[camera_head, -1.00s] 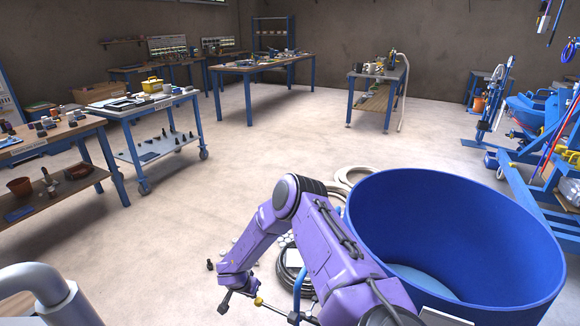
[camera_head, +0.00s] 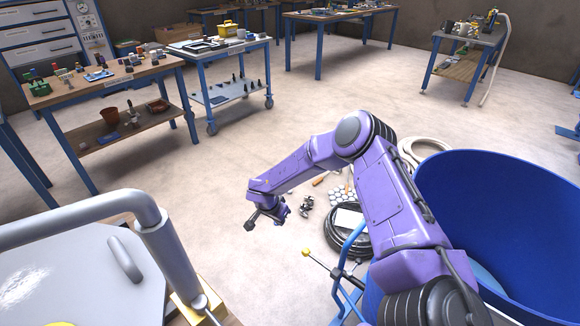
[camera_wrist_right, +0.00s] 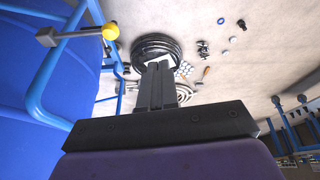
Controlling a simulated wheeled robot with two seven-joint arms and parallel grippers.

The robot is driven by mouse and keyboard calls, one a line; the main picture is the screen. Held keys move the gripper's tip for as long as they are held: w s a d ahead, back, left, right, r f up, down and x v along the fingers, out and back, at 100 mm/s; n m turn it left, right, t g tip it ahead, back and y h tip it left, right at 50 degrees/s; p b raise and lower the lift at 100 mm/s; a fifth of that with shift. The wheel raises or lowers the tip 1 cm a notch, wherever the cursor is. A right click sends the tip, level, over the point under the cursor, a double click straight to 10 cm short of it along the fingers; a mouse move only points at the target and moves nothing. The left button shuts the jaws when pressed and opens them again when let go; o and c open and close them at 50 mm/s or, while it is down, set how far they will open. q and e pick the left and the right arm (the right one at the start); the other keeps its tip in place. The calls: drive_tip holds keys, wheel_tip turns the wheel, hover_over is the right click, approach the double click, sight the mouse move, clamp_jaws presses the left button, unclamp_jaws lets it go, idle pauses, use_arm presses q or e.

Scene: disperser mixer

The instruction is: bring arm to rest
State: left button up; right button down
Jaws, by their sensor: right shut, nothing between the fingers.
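My right arm's gripper (camera_head: 266,221) is at the left end of the purple arm in the head view, held out in the air above the open floor. In the right wrist view its two dark fingers (camera_wrist_right: 157,88) are together, with nothing between them. The arm reaches up from the lower right, in front of the large blue drum (camera_head: 520,200), then bends to the left. My left gripper is not in view.
A rod with a yellow ball (camera_head: 306,253) stands by a blue tubular frame (camera_head: 352,245). A black hose coil (camera_head: 345,240) and pale rings (camera_head: 425,150) lie on the floor. A grey lid (camera_head: 80,275) with a thick pipe fills the lower left. Workbenches stand behind.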

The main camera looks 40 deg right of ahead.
drive_tip(key=shift+w+a+r, duration=0.15)
drive_tip(key=shift+r, duration=0.15)
idle(0.4)
drive_tip(key=s+a+f+n+t, duration=0.1)
drive_tip(key=s+a+f+n, duration=0.1)
drive_tip(key=s, duration=0.8)
drive_tip(key=s+a+f+n+t, duration=0.1)
drive_tip(key=s+a+f+n, duration=0.2)
drive_tip(key=s, duration=0.8)
drive_tip(key=s+a+f+n, duration=0.3)
drive_tip(key=s+a, duration=0.3)
drive_tip(key=s, duration=0.4)
drive_tip(key=shift+s+n+t+y, duration=0.25)
drive_tip(key=shift+n+t+y, duration=0.05)
drive_tip(key=shift+t, duration=0.1)
drive_tip(key=shift+s+a, duration=0.1)
